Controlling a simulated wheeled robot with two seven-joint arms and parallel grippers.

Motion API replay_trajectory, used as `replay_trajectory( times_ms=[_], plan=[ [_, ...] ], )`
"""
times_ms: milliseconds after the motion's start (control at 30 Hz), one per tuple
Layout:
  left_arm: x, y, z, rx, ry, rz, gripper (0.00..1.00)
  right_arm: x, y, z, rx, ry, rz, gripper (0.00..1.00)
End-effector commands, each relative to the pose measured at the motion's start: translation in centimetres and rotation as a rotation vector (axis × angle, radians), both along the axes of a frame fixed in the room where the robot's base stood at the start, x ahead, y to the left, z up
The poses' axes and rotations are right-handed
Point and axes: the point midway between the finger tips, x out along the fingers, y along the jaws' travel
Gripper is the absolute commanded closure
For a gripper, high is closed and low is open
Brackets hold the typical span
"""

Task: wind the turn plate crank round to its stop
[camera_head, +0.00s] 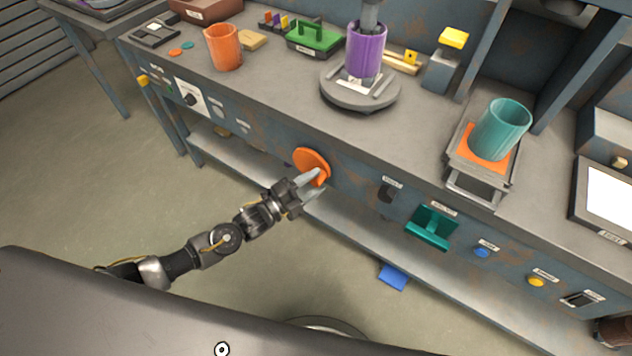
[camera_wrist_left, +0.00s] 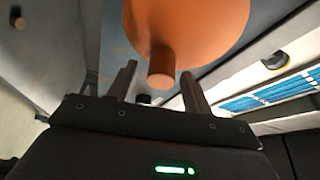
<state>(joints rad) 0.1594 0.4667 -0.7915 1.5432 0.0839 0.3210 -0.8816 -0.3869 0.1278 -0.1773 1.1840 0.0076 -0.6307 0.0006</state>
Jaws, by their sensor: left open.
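The orange crank disc (camera_head: 310,160) sits on the bench's front face, with a short orange knob (camera_head: 322,178) standing out from its lower right. In the left wrist view, the disc (camera_wrist_left: 190,25) fills the top and its knob (camera_wrist_left: 161,68) points toward me. My left gripper (camera_head: 316,184) is open at the crank, its two fingertips on either side of the knob. I cannot tell whether either finger touches it. The grey round turn plate (camera_head: 362,100) lies on the bench above the crank and carries a purple cup (camera_head: 366,52). My right gripper is not in view.
A teal handle (camera_head: 431,228) and several knobs and buttons stick out of the front panel right of the crank. A lower shelf (camera_head: 350,226) runs below, with a blue piece (camera_head: 394,277) near it. The floor left of my arm is clear.

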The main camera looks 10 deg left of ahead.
Motion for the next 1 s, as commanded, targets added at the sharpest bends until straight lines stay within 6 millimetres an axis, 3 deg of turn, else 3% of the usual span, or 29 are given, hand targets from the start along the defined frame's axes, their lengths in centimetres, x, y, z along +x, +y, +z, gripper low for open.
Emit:
replay_trajectory(
  times_ms=[300, 500, 1000],
  plan=[
    [-4.5, 4.3, -0.8, 0.004, 0.004, 0.0, 0.5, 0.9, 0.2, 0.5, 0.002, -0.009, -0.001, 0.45],
    [-6.6, 6.2, -1.0, 0.002, 0.003, -0.001, 0.5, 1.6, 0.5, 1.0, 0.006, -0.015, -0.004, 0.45],
    [-7.2, 6.8, -1.0, 0.002, 0.002, -0.001, 0.5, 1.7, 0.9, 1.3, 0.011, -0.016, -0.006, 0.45]
  ],
)
